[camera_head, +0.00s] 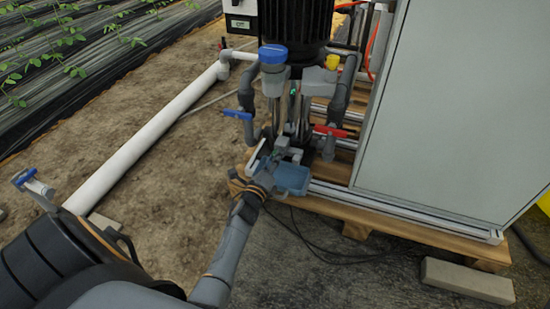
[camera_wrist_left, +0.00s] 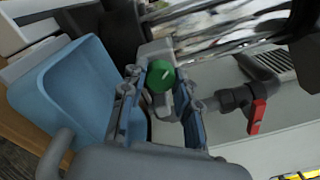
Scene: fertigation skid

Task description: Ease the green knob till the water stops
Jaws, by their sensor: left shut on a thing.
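The green knob (camera_wrist_left: 160,76) shows in the left wrist view, on a grey fitting. My left gripper (camera_wrist_left: 158,92) has its two fingers on either side of the knob, shut on it. In the head view my left gripper (camera_head: 272,160) reaches in from below, at the foot of the pump; the knob is small and mostly hidden there. A blue open tub (camera_wrist_left: 58,98) is beside the fingers; in the head view the tub (camera_head: 293,179) is right of the gripper. I cannot make out any water stream. My right gripper is not in view.
A red-handled valve (camera_head: 329,131) and a blue-handled valve (camera_head: 238,115) flank the pump. A large grey cabinet (camera_head: 450,105) stands at the right on a wooden pallet (camera_head: 380,222). A white pipe (camera_head: 150,140) runs along the soil at left. A concrete block (camera_head: 467,281) lies front right.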

